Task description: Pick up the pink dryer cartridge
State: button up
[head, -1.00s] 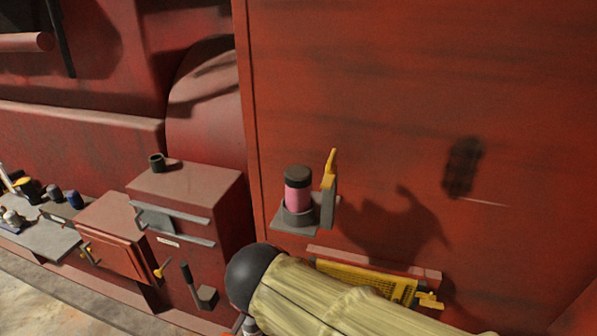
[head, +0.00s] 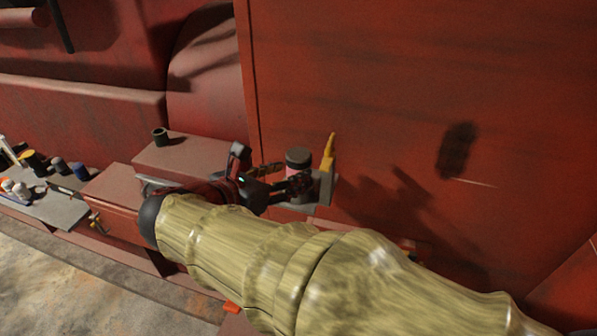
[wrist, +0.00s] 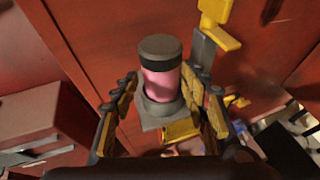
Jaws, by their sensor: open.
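The pink dryer cartridge (wrist: 161,84) has a dark cap and stands upright in a grey holder (wrist: 152,121) in the wrist view. In the head view the cartridge (head: 298,158) shows mainly its dark cap, with its body partly hidden by my gripper. My gripper (wrist: 164,98) is open, with one finger on each side of the cartridge. It also shows in the head view (head: 292,184), just left of and in front of the cartridge. I cannot tell whether the fingers touch it.
A yellow lever (head: 328,153) rises close to the right of the cartridge. A red box (head: 185,160) with a dark cup (head: 160,136) on it stands to the left. A grey shelf (head: 55,208) with several small items is at far left. The red wall (head: 400,90) stands behind.

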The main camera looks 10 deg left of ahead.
aim_at(291, 172)
jog(key=x, duration=0.2)
jog(key=p+x, duration=0.1)
jog(key=shift+w+d+r, duration=0.15)
jog(key=shift+w+d, duration=0.15)
jog(key=shift+w, duration=0.3)
jog(key=shift+s, duration=0.1)
jog(key=shift+c, duration=0.6)
jog(key=c, duration=0.8)
jog(key=shift+c, duration=0.4)
